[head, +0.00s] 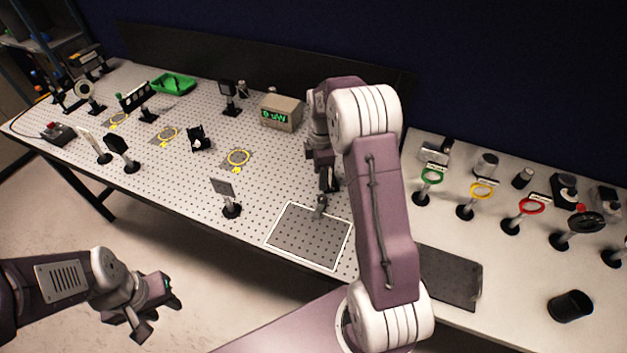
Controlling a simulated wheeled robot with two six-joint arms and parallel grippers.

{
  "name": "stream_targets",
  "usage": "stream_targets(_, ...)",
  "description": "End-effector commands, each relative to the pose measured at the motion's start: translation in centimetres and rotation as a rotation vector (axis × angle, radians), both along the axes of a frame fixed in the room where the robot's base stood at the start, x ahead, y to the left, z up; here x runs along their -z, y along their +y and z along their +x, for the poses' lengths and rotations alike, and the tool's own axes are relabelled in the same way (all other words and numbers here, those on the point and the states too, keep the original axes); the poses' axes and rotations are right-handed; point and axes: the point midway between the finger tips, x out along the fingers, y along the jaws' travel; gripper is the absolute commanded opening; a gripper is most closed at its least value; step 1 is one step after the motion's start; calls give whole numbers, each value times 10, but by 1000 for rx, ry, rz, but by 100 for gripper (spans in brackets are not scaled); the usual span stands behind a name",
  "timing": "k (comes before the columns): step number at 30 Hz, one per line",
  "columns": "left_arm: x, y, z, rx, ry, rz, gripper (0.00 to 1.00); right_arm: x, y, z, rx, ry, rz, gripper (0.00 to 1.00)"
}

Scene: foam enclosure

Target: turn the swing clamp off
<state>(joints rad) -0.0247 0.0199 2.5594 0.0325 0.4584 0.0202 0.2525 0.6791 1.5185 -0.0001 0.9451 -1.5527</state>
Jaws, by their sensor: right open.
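My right gripper (321,204) points down over the far part of the white-outlined square (303,243) on the perforated table. Its jaws are open, but my forearm stands close beside them and the fingertips are small in this view. I cannot make out a swing clamp for certain; any part of it near the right gripper is hidden or too small to tell. My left gripper (150,309) hangs over the floor in front of the table, away from everything. Its finger opening is not clear.
A power meter (281,112) and a green tray (173,84) stand at the back. A small upright plate (226,197) on a post stands left of the square. Yellow-ringed marks (238,158) lie on the table. Posts with coloured rings (481,191) stand at right, near a dark pad (449,277).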

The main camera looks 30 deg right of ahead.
Motion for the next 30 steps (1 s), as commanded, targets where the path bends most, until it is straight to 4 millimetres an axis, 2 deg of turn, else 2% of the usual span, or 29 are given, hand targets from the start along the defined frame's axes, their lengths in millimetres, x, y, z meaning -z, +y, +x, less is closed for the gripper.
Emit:
stream_targets(4,-2,0,-1,0,1,0,36,-2,-2,-1,5,0,0,50)
stream_targets(7,-4,0,0,0,1,0,36,7,-2,-2,5,4,1,50)
stream_targets(15,-16,0,0,0,0,0,36,61,-1,-3,5,5,1,50)
stream_targets(19,-19,0,0,0,0,0,36,80,-1,-3,5,3,1,50)
stream_targets(23,-20,0,0,0,0,0,36,88,-1,-2,5,1,0,50)
stream_targets(29,-20,0,0,0,0,0,36,89,-1,-2,5,-1,0,50)
stream_targets(30,-20,0,0,0,0,0,36,89,-1,-2,5,-1,0,45)
